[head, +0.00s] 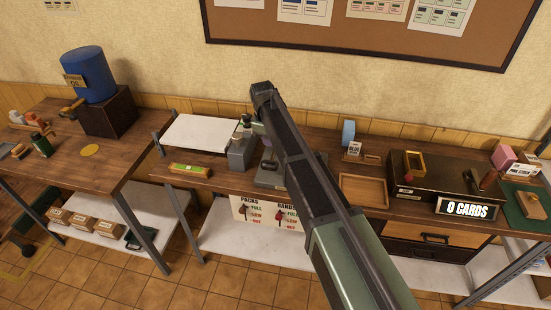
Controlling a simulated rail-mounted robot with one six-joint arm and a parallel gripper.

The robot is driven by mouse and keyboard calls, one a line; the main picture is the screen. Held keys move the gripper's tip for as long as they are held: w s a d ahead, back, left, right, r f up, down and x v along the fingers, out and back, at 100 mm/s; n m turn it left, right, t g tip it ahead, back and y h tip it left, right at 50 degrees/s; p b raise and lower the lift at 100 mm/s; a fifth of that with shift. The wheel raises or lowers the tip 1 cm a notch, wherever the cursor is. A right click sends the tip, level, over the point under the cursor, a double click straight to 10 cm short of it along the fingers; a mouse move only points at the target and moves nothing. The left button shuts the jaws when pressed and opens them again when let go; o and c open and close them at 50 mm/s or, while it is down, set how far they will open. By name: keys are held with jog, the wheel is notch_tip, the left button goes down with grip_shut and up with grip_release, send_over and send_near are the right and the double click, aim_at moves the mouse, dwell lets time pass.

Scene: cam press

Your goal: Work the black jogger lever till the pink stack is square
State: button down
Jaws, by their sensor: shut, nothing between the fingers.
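My arm crosses the middle of the head view. What seems to be my gripper (246,122) is small and partly hidden at its far end, above a grey block-shaped device (241,152). Its fingers look shut and empty. A pink block (503,157) stands at the far right of the bench behind a small sign; I cannot tell whether it is the pink stack. A grey-based device (269,177) stands just left of my arm, partly covered by it. I cannot make out the black jogger lever; it may be hidden behind my arm.
A wooden tray (364,190), a dark box (446,177) and a "0 CARDS" sign (467,210) stand right of my arm. A blue block (348,133) stands behind. A white panel (200,132) and a green-topped box (190,171) are left. A blue drum (88,75) stands further left.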

aim_at(271, 162)
jog(key=shift+s, duration=0.15)
jog(key=shift+a, duration=0.3)
jog(key=shift+d, duration=0.1)
jog(key=shift+f, duration=0.1)
jog(key=f+b, duration=0.7)
jog(key=shift+s+d, duration=0.1)
jog(key=shift+d, duration=0.25)
jog(key=shift+r, duration=0.1)
